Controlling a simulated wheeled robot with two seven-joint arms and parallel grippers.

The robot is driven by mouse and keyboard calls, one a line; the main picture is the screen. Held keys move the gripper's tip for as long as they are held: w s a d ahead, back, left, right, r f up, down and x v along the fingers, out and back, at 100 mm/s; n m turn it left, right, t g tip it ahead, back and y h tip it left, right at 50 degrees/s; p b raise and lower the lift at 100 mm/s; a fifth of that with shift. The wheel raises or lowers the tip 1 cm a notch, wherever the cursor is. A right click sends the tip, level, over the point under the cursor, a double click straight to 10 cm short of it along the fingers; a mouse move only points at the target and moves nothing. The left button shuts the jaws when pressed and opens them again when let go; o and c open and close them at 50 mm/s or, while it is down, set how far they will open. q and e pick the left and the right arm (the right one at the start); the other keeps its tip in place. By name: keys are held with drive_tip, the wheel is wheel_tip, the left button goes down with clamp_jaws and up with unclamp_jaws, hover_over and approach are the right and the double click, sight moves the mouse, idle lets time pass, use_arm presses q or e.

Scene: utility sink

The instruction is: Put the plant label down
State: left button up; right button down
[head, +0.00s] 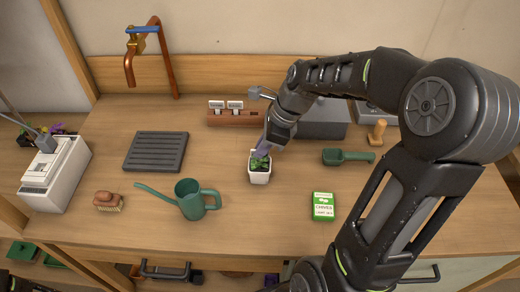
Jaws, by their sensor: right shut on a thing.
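My right gripper (264,146) comes in from the right and points down over a small white pot (259,176) with a green plant (260,162). It is shut on a thin, pale purplish piece that I take to be the plant label; the fingers mostly hide it. The fingertips are right above the leaves, and I cannot tell whether the piece touches the soil. The pot stands upright on the wooden counter. Two white labels (225,104) stand in a reddish-brown block (232,118) behind the pot. My left gripper is not in view.
A green watering can (190,200), brush (108,202) and dark slatted tray (156,151) are left of the pot. A green seed packet (323,206), green scoop (347,156) and wooden dibber (377,132) are to its right. A grey box (325,120) stands behind. Bare counter (255,220) lies in front.

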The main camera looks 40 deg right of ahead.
drive_tip(key=shift+f, duration=0.2)
drive_tip(key=c, duration=2)
unclamp_jaws()
drive_tip(key=o, duration=0.4)
drive_tip(key=v, duration=1.2)
drive_tip(key=shift+r, duration=0.15)
